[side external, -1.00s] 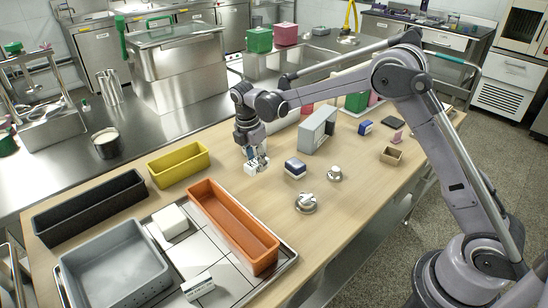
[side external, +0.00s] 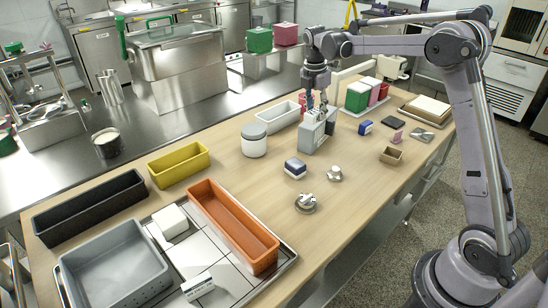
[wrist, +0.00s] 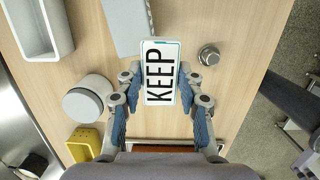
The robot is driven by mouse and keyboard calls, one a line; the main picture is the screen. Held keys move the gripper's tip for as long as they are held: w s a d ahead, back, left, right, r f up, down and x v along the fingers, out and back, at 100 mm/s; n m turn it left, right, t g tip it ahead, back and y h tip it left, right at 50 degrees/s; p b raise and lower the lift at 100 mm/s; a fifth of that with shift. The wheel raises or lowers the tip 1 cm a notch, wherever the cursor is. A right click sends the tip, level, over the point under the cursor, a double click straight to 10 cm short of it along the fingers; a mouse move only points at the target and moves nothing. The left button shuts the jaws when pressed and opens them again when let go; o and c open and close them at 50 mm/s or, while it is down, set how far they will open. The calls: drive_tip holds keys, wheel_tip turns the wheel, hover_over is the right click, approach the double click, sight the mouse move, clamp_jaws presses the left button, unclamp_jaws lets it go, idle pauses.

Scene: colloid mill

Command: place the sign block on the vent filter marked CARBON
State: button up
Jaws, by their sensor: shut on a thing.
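My gripper (wrist: 158,100) is shut on a white sign block (wrist: 160,72) with black letters reading KEEP and a teal edge. In the side view my gripper (side external: 316,100) is above the upright grey box (side external: 312,138); the held block is hard to separate from the box there. No CARBON marking is legible in either view, so I cannot tell which thing is the vent filter. A round white canister with a grey lid (side external: 254,146) stands left of the box; it also shows in the wrist view (wrist: 88,100).
A white tray (side external: 277,118) lies behind the canister. Yellow (side external: 178,164) and orange (side external: 232,226) bins are at left. Bare wood lies between.

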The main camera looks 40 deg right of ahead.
drive_tip(key=s+d+r, duration=0.2)
drive_tip(key=d+r, duration=0.1)
drive_tip(key=d, duration=0.5)
drive_tip(key=s+d+r, duration=0.2)
drive_tip(key=d+r, duration=0.1)
drive_tip(key=d, duration=0.5)
drive_tip(key=w+a+f, duration=0.2)
drive_tip(key=w, duration=0.1)
drive_tip(key=w+a+f, duration=0.2)
drive_tip(key=w, duration=0.1)
drive_tip(key=w+a+f, duration=0.2)
drive_tip(key=w, duration=0.1)
drive_tip(key=shift+w+a+f, duration=0.15)
drive_tip(key=shift+f, duration=2.2)
drive_tip(key=shift+f, duration=0.1)
drive_tip(key=o, duration=1.2)
drive_tip(key=shift+c, duration=0.2)
